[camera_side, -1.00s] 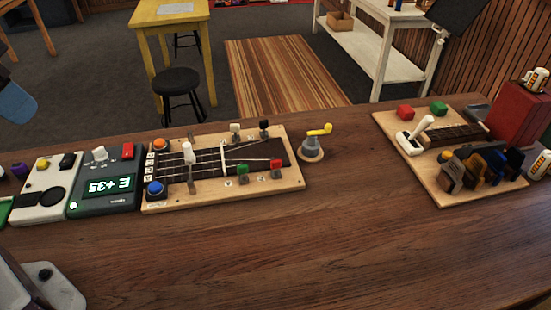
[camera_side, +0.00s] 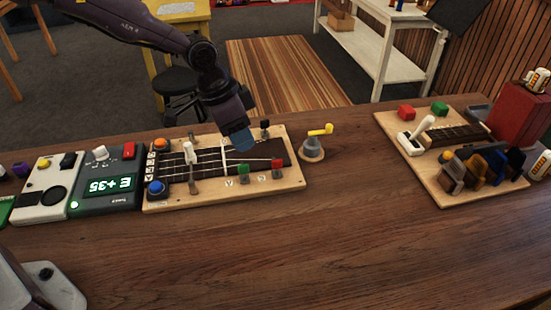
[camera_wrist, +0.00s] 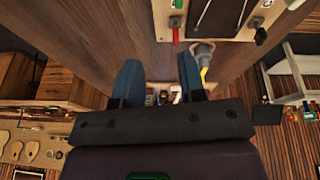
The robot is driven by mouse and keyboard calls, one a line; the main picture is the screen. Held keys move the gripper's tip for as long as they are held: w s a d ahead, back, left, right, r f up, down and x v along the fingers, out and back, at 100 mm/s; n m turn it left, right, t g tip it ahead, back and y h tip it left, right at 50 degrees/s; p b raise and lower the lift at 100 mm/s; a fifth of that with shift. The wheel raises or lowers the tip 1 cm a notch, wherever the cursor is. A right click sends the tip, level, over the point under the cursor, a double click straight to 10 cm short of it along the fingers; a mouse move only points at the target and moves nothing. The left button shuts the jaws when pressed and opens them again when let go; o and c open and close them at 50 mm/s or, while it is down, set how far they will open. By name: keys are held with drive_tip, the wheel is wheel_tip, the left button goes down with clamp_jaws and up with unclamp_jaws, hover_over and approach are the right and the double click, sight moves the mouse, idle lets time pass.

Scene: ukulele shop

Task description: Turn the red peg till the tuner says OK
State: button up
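The red peg (camera_side: 277,166) stands at the right end of the stringed board (camera_side: 215,194), beside the green peg (camera_side: 243,170). In the wrist view the red peg (camera_wrist: 176,30) sticks out from the board's edge, beyond my fingers. The tuner (camera_side: 125,206) is left of the board. Its lit screen (camera_side: 110,186) reads E +35, upside down in the side view. My gripper (camera_side: 239,143) hangs over the board, left of and behind the red peg, and hides the white peg. In the wrist view my gripper's two blue fingers (camera_wrist: 159,78) are apart, with nothing held between them.
A yellow-handled crank (camera_side: 314,145) stands just right of the board. A black peg (camera_side: 265,124) is near my gripper. A white lever (camera_side: 190,150) rises from the board's left half. A second board (camera_side: 450,199) with several tools lies far right. The front of the table (camera_side: 330,240) is clear.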

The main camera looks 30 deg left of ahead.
sight(276, 160)
drive_tip(key=shift+m+t, duration=0.4)
drive_tip(key=shift+t, duration=0.3)
drive_tip(key=w+d+f, duration=0.1)
drive_tip(key=w+f, duration=0.1)
drive_tip(key=f, duration=0.1)
drive_tip(key=w+d+f, duration=0.1)
drive_tip(key=w+f, duration=0.1)
drive_tip(key=f, duration=0.2)
drive_tip(key=w+d+f, duration=0.1)
drive_tip(key=w+f, duration=0.1)
drive_tip(key=f, duration=0.1)
drive_tip(key=shift+w+d+f, duration=0.15)
drive_tip(key=shift+w+d, duration=0.1)
drive_tip(key=shift+d, duration=0.1)
clamp_jaws()
